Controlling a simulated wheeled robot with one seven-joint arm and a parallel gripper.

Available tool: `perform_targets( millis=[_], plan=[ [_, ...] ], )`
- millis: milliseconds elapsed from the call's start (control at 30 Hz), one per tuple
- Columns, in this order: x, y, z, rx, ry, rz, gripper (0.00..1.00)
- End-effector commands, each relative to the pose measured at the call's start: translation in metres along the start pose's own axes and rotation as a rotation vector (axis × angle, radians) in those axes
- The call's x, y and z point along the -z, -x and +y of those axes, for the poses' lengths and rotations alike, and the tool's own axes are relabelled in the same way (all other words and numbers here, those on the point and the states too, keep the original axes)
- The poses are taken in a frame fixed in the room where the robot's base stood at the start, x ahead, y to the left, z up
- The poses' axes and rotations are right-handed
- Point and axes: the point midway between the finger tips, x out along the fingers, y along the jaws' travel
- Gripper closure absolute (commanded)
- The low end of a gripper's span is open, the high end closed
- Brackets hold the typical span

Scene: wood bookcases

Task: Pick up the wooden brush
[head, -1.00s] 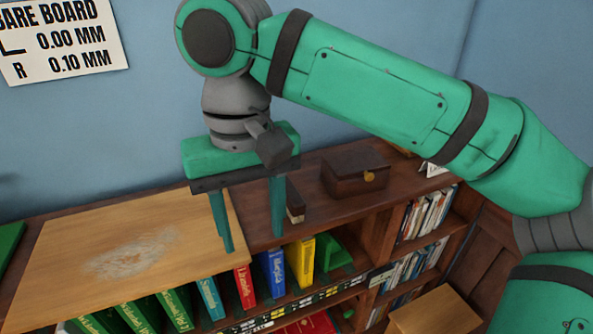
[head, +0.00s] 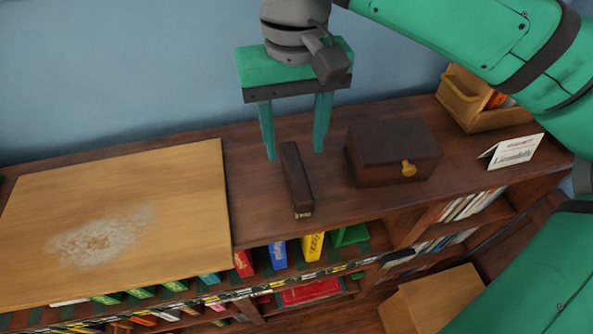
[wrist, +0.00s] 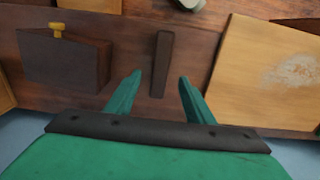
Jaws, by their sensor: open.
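The wooden brush (head: 296,178) is a long, narrow dark-brown block with a pale strip at its near end. It lies on the bookcase top between the pale board and the dark box. In the wrist view the brush (wrist: 162,64) lies ahead of the fingertips, roughly in line with the gap between them. My green gripper (head: 295,156) is open and empty, fingers pointing down, at the brush's far end. Its two fingers also show in the wrist view (wrist: 160,80), spread to either side of the brush's line. I cannot tell the exact height of the fingertips above the top.
A dark box (head: 393,153) with a yellow clasp stands close right of the brush. A pale board (head: 180,190) with a whitish patch lies to the left. A wooden caddy (head: 480,100) and a white card (head: 512,151) are farther right. Books fill shelves below.

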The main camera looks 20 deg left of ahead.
Motion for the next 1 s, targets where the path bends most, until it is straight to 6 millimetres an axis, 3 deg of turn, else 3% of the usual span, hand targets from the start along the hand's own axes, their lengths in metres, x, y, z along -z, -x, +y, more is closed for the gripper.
perform_targets(
  millis=[600,900,1000],
  plan=[
    [-0.002,-0.07,-0.001,-0.001,0.002,-0.001,0.52],
    [-0.002,-0.074,-0.001,0.0,0.002,0.0,0.52],
    [-0.002,-0.074,-0.001,0.0,0.002,0.0,0.75]
  ],
)
